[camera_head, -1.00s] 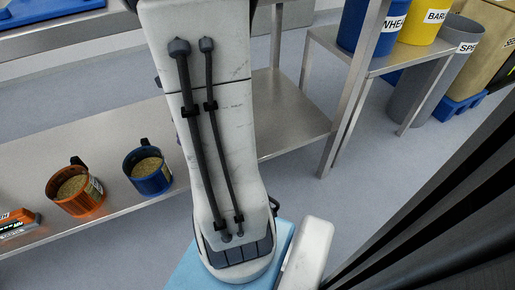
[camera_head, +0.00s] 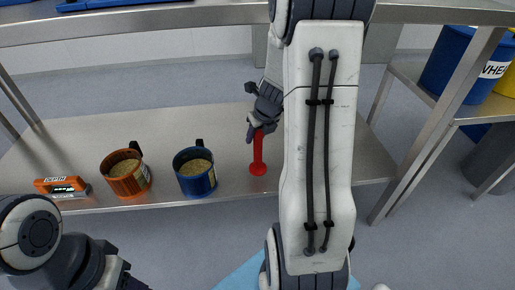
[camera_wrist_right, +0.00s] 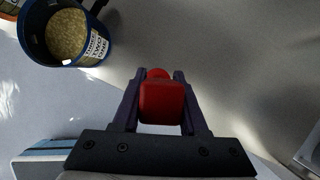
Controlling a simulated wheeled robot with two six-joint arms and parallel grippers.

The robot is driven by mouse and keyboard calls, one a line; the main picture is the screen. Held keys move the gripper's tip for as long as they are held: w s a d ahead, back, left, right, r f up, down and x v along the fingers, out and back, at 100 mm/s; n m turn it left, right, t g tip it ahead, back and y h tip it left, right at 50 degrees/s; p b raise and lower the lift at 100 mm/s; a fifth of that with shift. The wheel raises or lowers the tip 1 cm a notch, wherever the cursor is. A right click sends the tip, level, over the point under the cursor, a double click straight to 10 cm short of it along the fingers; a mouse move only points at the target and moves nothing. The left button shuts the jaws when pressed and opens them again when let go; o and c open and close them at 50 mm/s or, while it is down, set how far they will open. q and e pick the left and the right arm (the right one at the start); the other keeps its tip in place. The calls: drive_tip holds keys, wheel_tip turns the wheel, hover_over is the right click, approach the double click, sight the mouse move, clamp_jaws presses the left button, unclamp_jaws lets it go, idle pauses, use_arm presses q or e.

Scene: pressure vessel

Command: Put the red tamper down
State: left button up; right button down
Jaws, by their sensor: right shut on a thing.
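The red tamper (camera_head: 258,158) is upright at the lower metal shelf, right of the blue mug, with its round base down. Whether its base touches the shelf I cannot tell. My right gripper (camera_head: 257,128) is shut on the tamper's upper end. In the right wrist view the red tamper (camera_wrist_right: 162,103) sits between the two dark fingers of my right gripper (camera_wrist_right: 162,100). My left arm shows at the lower left of the head view, but its fingers do not show.
The blue mug (camera_head: 196,181) and the orange mug (camera_head: 127,180), both filled with grain, stand left of the tamper. An orange device with a display (camera_head: 62,187) lies further left. The lower shelf (camera_head: 340,165) is bare to the right. An upper shelf (camera_head: 150,15) runs above.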

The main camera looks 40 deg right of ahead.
sight(256, 145)
drive_tip(key=shift+w+f+b, duration=0.2)
drive_tip(key=shift+f+b, duration=1.9)
drive_tip(key=shift+f, duration=0.05)
drive_tip(key=shift+r, duration=0.15)
drive_tip(key=shift+c, duration=2.2)
unclamp_jaws()
drive_tip(key=shift+f, duration=0.2)
